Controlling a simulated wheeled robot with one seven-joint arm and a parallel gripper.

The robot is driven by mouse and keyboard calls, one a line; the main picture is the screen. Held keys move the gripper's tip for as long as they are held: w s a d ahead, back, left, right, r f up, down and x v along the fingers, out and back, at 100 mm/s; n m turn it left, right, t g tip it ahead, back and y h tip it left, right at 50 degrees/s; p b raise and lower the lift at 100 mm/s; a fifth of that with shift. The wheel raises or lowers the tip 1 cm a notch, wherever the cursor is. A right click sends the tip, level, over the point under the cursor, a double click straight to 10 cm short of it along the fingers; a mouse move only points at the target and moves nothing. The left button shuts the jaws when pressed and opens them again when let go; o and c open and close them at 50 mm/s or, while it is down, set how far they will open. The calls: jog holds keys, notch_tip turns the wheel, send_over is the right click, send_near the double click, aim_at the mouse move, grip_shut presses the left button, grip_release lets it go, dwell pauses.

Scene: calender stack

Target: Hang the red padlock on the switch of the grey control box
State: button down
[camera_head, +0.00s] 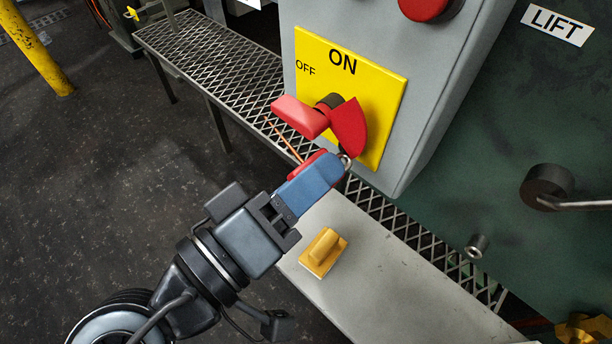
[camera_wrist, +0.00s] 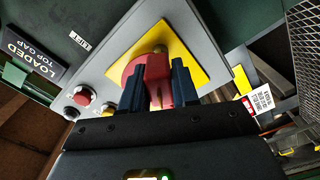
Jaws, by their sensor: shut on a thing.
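The grey control box (camera_head: 440,70) carries a yellow plate (camera_head: 388,95) marked ON and OFF. Its red switch (camera_head: 302,116) has a handle sticking out and a red fan-shaped flange (camera_head: 349,126) on the right. My gripper (camera_head: 326,168) is shut on the red padlock (camera_head: 307,166), just below the switch. The blue fingers cover most of the padlock body. Its metal shackle shows at the fingertips, by the flange's lower edge; I cannot tell whether it passes through the flange. In the wrist view my gripper (camera_wrist: 158,72) faces the switch, with red between the fingers.
A yellow block (camera_head: 323,252) stands on the grey ledge (camera_head: 400,290) below the box. A mesh walkway (camera_head: 205,50) runs behind. A red button (camera_head: 425,8) sits higher on the box. A black knob with a lever (camera_head: 547,186) is at the right.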

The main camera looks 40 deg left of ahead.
jog(key=shift+w, duration=0.75)
jog(key=shift+c, duration=2.2)
grip_release()
jog(key=shift+s, duration=0.1)
jog(key=s, duration=0.7)
jog(key=shift+a+p, duration=0.25)
jog(key=shift+p, duration=0.2)
